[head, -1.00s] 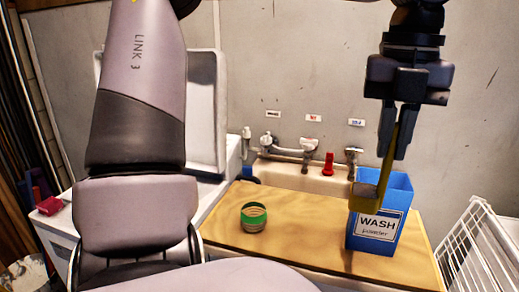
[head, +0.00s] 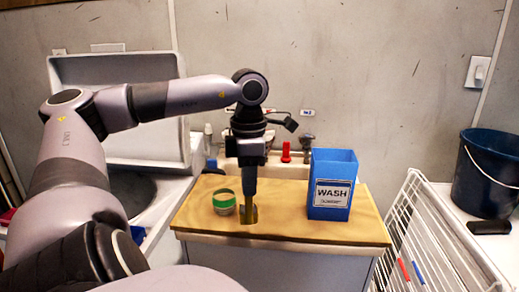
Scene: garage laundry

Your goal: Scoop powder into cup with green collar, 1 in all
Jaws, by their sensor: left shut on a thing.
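The cup with the green collar (head: 224,203) stands upright on the left part of the wooden board. My left gripper (head: 249,188) points down and is shut on the handle of a yellow-brown scoop (head: 249,215). The scoop hangs just right of the cup, its low end near the board; I cannot tell whether it touches the board or holds powder. The blue wash powder box (head: 332,186) stands upright on the right part of the board, its inside hidden. My right gripper is out of view.
The wooden board (head: 290,225) is bare between scoop and box. Behind it are a sink with taps and a red tap piece (head: 286,152). A white wire rack (head: 425,240) and a dark blue bucket (head: 485,172) are at the right. An open washer (head: 120,110) is at the left.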

